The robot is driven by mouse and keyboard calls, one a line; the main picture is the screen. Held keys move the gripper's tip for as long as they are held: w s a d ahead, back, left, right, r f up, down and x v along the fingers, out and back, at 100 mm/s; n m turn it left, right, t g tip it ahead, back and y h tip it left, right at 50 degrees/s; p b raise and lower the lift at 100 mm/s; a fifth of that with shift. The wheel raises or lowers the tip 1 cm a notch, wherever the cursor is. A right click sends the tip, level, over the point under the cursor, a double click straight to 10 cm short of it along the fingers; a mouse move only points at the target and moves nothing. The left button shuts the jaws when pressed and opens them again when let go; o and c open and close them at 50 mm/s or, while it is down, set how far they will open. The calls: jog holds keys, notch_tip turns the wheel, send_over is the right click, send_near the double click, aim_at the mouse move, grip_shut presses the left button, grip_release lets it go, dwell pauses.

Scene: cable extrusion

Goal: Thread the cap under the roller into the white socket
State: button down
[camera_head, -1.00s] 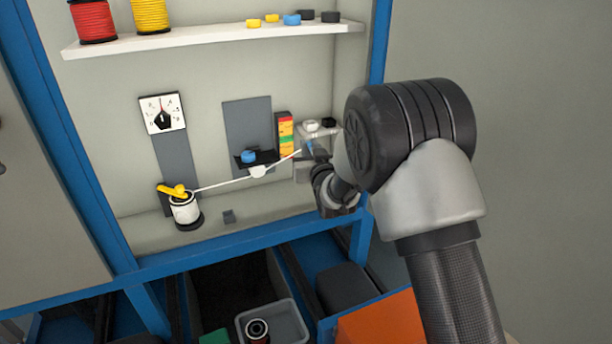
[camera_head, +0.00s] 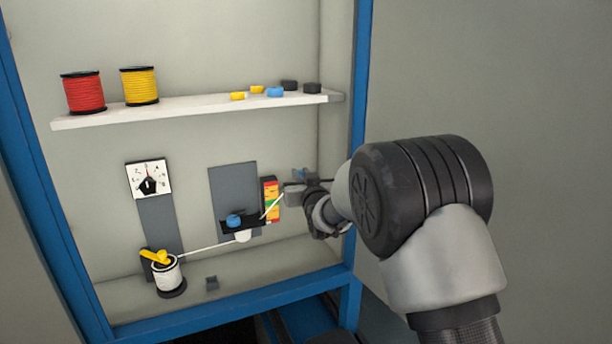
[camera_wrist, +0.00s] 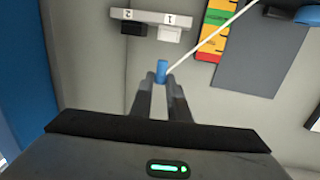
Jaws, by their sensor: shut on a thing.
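My gripper (camera_wrist: 161,82) is shut on a small blue cap (camera_wrist: 162,69), which stands out beyond the fingertips in the wrist view. A white cable (camera_wrist: 208,38) runs from the cap to the upper right. The white socket (camera_wrist: 170,34), under the label 1, is just beyond the cap, with a gap seen between them. In the head view my gripper (camera_head: 302,178) is at the right of the cabinet. The cable (camera_head: 205,247) runs from the white spool (camera_head: 167,273) to the white roller (camera_head: 243,237), then up to my gripper. The exact contact at the roller is too small to tell.
A black socket (camera_wrist: 132,29), labelled 2, is beside the white one. A coloured scale strip (camera_head: 270,200) and a black bracket with a blue knob (camera_head: 234,220) are left of my gripper. A shelf (camera_head: 190,111) with spools and caps is above. A dial (camera_head: 148,180) hangs left.

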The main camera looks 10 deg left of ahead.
jog(key=x, duration=0.1)
jog(key=p+x, duration=0.1)
jog(key=x, duration=0.1)
jog(key=shift+a+r, duration=0.1)
jog(key=shift+a, duration=0.2)
jog(key=shift+f+b, duration=0.65)
jog(key=shift+f, duration=0.2)
jog(key=f+b, duration=0.2)
jog(key=shift+b, duration=0.3)
jog(key=shift+f+b, duration=0.2)
jog(key=shift+b, duration=0.4)
jog(key=c, duration=1.6)
grip_release()
jog(key=shift+s, duration=0.1)
jog(key=v, duration=1.7)
jog(key=shift+s+p, duration=0.1)
jog(key=shift+p, duration=0.2)
